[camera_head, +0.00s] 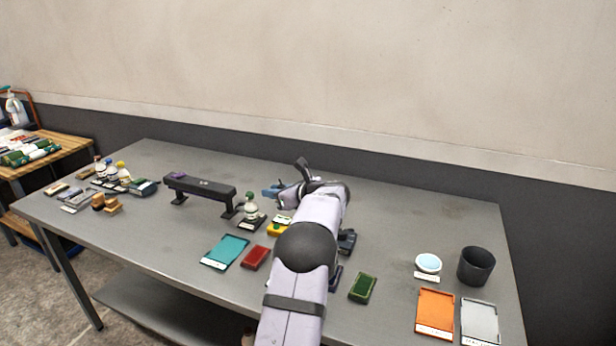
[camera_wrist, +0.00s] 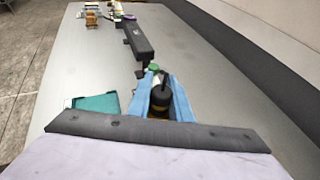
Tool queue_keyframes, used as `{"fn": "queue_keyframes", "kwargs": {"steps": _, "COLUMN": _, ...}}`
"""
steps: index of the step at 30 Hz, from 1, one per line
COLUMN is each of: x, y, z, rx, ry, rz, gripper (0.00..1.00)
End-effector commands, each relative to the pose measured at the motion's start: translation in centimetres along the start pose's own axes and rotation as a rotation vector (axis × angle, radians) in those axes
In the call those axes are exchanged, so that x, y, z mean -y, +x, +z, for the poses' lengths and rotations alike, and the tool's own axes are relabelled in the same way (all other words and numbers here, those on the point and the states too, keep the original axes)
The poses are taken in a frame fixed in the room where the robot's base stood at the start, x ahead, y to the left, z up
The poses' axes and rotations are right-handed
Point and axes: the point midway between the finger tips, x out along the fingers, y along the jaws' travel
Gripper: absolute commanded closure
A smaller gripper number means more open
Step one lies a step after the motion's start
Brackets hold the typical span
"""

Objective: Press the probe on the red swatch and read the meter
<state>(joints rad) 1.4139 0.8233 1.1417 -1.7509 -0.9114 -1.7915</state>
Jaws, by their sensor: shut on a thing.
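My gripper (camera_wrist: 160,88) has blue fingers shut on a black cylindrical probe (camera_wrist: 160,99) with a yellowish band. In the head view my gripper (camera_head: 271,192) is over the table behind the bottle, and the probe cannot be made out there. The red swatch (camera_head: 256,258) lies flat on the table, nearer the front than my gripper and apart from it; it is not visible in the wrist view. A yellow block with a pale and green top (camera_head: 279,226), perhaps the meter, lies beside my arm; no reading is legible.
A teal tray (camera_head: 226,252) is left of the red swatch. A green swatch (camera_head: 363,288), black cup (camera_head: 477,266) and orange tray (camera_head: 436,312) are right. Bottles and blocks crowd the far left.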

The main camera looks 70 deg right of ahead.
Motion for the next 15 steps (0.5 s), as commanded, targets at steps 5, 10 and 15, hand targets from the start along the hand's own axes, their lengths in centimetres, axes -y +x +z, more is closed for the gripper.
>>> {"fn": "queue_keyframes", "kwargs": {"steps": 5, "x": -6.3, "y": 1.4, "z": -2.0, "rx": 0.004, "ry": -0.095, "rz": 0.245, "gripper": 1.0}}
{"fn": "queue_keyframes", "kwargs": {"steps": 10, "x": -10.3, "y": 1.3, "z": -3.5, "rx": 0.006, "ry": -0.159, "rz": 0.406, "gripper": 1.0}}
{"fn": "queue_keyframes", "kwargs": {"steps": 15, "x": -12.3, "y": 1.1, "z": -4.4, "rx": 0.008, "ry": -0.192, "rz": 0.487, "gripper": 1.0}}
